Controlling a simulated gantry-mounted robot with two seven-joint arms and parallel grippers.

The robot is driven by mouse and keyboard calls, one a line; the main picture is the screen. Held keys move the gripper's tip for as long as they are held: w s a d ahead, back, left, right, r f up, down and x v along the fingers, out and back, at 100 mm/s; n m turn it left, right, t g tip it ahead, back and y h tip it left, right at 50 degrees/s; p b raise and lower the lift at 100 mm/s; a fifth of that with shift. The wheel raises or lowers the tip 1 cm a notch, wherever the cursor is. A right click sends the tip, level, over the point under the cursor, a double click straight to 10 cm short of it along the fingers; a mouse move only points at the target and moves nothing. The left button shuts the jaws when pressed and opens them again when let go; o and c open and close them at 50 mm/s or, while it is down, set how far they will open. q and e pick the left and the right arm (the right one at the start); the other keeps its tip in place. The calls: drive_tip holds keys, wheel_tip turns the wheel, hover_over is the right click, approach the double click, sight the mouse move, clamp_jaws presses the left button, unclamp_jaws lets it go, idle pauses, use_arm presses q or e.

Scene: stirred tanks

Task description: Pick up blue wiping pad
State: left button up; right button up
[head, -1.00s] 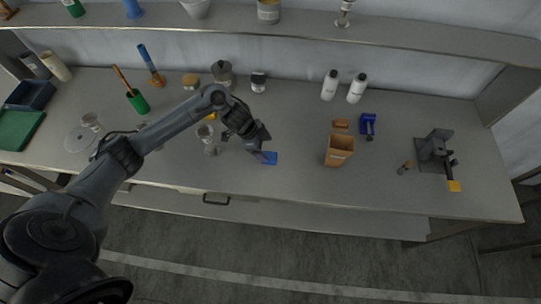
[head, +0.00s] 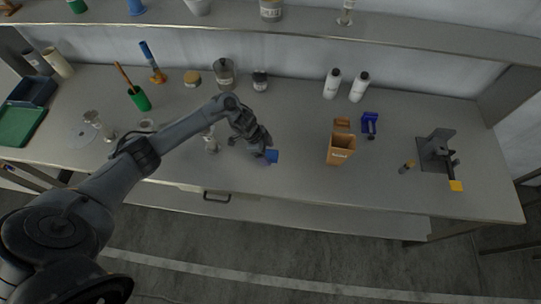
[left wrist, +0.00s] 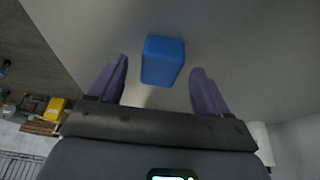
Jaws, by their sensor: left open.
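The blue wiping pad (head: 273,156) lies on the grey bench, near its front edge and left of the brown open box. In the left wrist view the pad (left wrist: 162,60) appears as a blue block beyond and between the fingertips, with bare bench around it. My left gripper (head: 262,153) is low over the bench at the pad and hides part of it in the head view. Its two purple fingers (left wrist: 160,80) are spread on either side with nothing held. Whether a finger touches the pad cannot be told. My right gripper is not in view.
A brown box (head: 341,151) stands right of the pad. Glassware (head: 211,143) stands left of my gripper, partly behind my arm. White bottles (head: 332,84), a blue device (head: 369,123) and a grey stand (head: 437,150) are further right. The bench around the pad is clear.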

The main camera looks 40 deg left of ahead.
use_arm(q)
drive_tip(key=shift+x, duration=1)
drive_tip(key=c, duration=1)
drive_tip(key=shift+r, duration=0.15)
drive_tip(key=shift+c, duration=0.2)
drive_tip(key=shift+w+r, duration=0.1)
drive_tip(key=shift+r, duration=0.5)
wheel_tip(320, 180, up, 3)
drive_tip(key=shift+f, duration=0.2)
drive_tip(key=s+d+r+p, duration=0.1)
drive_tip(key=s+d+r, duration=0.5)
drive_tip(key=d, duration=0.3)
drive_tip(key=shift+s+d+r+p, duration=0.3)
drive_tip(key=shift+d+r, duration=0.05)
drive_tip(key=shift+r, duration=0.1)
